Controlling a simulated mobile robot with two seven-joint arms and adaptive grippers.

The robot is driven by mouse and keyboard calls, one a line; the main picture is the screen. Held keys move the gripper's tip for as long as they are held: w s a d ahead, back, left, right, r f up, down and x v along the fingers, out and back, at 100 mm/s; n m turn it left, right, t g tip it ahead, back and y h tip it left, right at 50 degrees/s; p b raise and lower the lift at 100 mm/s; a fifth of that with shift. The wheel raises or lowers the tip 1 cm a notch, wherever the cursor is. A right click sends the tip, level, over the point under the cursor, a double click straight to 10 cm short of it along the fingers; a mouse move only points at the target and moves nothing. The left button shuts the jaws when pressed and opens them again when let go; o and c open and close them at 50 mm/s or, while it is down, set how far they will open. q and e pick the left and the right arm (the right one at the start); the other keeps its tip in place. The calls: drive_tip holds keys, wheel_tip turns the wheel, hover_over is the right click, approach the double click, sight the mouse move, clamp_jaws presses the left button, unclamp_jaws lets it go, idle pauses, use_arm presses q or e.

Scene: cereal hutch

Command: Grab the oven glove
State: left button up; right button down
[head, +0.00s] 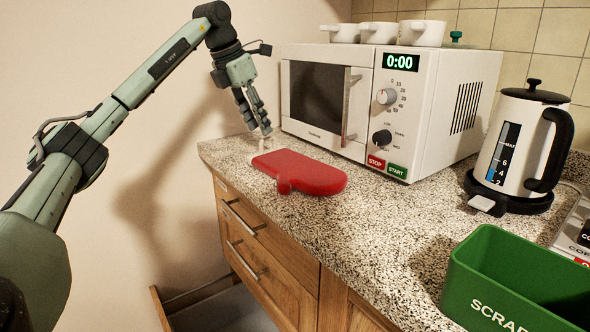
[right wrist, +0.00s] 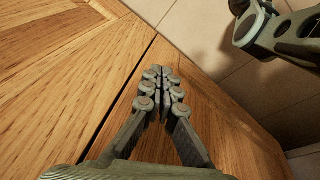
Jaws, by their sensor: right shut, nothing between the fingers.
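The red oven glove (head: 300,172) lies flat on the speckled worktop (head: 372,222), in front of the microwave. Its pale cuff end points to the left and its thumb faces the front edge. My left gripper (head: 260,130) hangs fingers down just above and behind the cuff end. Its fingers look apart, with nothing held between them. No contact with the glove is clear. In the right wrist view, my right gripper (right wrist: 162,92) is shut and empty, in front of wooden panels. The right gripper is not in the head view.
A white microwave (head: 425,108) stands behind the glove, with white cups (head: 380,32) on top. A kettle (head: 515,140) and a green scraps bin (head: 500,285) stand to the right. An open drawer (head: 220,305) juts out below. The worktop's middle is clear.

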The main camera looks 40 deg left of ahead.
use_arm(q)
drive_tip(key=x, duration=0.4)
drive_tip(key=shift+s, duration=0.1)
clamp_jaws()
drive_tip(key=shift+r, duration=0.1)
